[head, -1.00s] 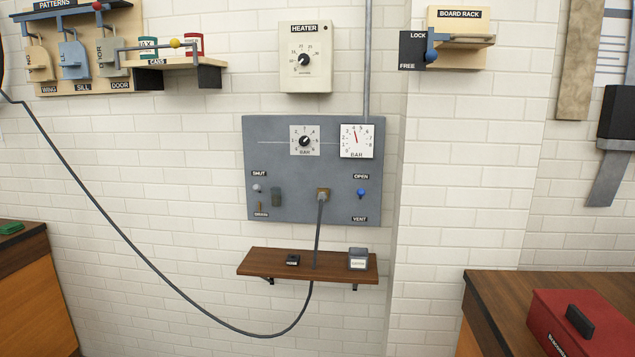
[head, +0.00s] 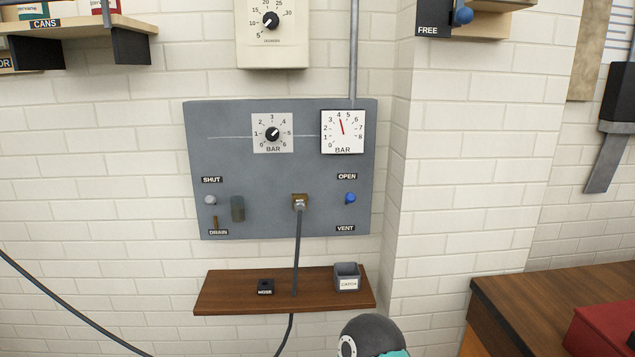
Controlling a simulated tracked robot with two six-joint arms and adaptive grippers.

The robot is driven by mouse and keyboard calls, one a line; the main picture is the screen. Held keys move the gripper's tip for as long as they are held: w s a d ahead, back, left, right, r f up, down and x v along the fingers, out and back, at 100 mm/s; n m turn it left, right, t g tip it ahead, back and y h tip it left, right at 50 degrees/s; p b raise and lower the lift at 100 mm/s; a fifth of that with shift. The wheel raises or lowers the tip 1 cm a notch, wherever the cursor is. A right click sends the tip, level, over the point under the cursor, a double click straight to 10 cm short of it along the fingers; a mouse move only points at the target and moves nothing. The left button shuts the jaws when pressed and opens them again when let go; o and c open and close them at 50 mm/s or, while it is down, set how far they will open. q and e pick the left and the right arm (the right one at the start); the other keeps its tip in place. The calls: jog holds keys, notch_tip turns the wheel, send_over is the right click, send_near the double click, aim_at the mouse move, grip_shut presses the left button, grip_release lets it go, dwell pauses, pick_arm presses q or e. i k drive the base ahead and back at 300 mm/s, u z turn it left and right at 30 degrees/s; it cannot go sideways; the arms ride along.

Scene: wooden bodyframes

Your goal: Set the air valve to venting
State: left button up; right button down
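The air valve (head: 350,198) shows as a blue knob at the right side of the grey panel (head: 222,130) on the wall. The label OPEN (head: 347,176) is above it and the label VENT (head: 345,228) is below. The knob sits between them, a little closer to OPEN. The gauge (head: 343,132) above has its red needle near 4 bar. Neither gripper is in view. A rounded dark arm part of mine with a teal patch shows at the bottom, below the shelf, with no fingers visible.
A wooden shelf (head: 225,292) juts out below the panel, with a small grey box (head: 347,278) and a black block (head: 265,287) on it. A hose (head: 297,252) hangs from the panel past the shelf. A workbench (head: 545,290) with a red box (head: 600,335) stands at right.

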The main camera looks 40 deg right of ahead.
aim_at(351, 197)
jog(key=z, duration=0.3)
jog(key=i, duration=0.95)
jog(key=z, duration=0.7)
jog(key=k, duration=0.9)
jog(key=z, duration=0.15)
jog(key=i, duration=0.95)
jog(key=u, duration=0.05)
